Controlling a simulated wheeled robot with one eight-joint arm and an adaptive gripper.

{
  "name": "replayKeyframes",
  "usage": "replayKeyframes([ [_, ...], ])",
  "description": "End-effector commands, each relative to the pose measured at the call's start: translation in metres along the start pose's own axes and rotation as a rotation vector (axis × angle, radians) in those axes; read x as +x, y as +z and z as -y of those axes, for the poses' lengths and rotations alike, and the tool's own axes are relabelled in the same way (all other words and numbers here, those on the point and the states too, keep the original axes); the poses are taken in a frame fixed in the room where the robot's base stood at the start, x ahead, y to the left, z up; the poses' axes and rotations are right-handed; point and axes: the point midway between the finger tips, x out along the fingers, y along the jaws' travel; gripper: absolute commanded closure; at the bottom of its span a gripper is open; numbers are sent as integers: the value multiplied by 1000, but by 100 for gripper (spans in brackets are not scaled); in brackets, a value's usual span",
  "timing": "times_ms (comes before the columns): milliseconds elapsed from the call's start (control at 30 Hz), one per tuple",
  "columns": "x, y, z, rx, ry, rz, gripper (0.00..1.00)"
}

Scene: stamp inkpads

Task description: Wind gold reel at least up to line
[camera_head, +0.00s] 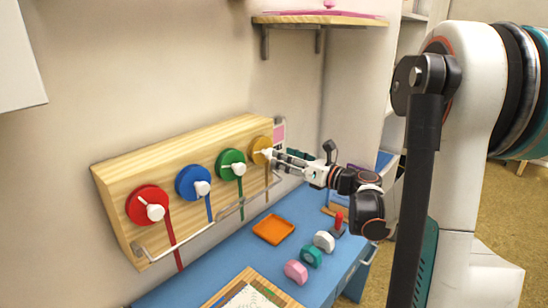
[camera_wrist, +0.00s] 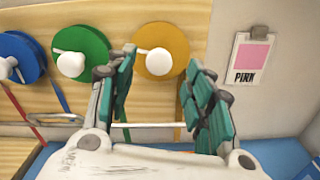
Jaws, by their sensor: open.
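The gold reel (camera_head: 260,149) is the rightmost of the reels on a wooden board (camera_head: 115,184). It also shows in the wrist view (camera_wrist: 180,42), with a white knob (camera_wrist: 159,61) on its face and a gold ribbon hanging below it. My gripper (camera_head: 278,156) is in front of the gold reel. In the wrist view my gripper (camera_wrist: 160,82) is open, with one teal finger on each side of the white knob in the picture. I cannot tell whether the fingers touch the knob. The line is not clearly visible.
Red (camera_head: 147,205), blue (camera_head: 193,182) and green (camera_head: 231,163) reels sit left of the gold one. A metal rail (camera_head: 205,228) runs below the reels. The blue table (camera_head: 222,255) holds an orange tray (camera_head: 273,229) and small stamps. A pink card (camera_wrist: 253,56) hangs at right.

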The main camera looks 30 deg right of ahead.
Motion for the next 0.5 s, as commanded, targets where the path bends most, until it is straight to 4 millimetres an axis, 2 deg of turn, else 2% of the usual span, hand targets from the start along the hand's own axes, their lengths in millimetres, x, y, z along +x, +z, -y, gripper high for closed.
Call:
replayKeyframes([
  [33, 10, -2, 0, 0, 3, -1, 52],
  [200, 34, -1, 0, -1, 2, -1, 52],
  [500, 49, 0, 0, -1, 0, 0, 52],
])
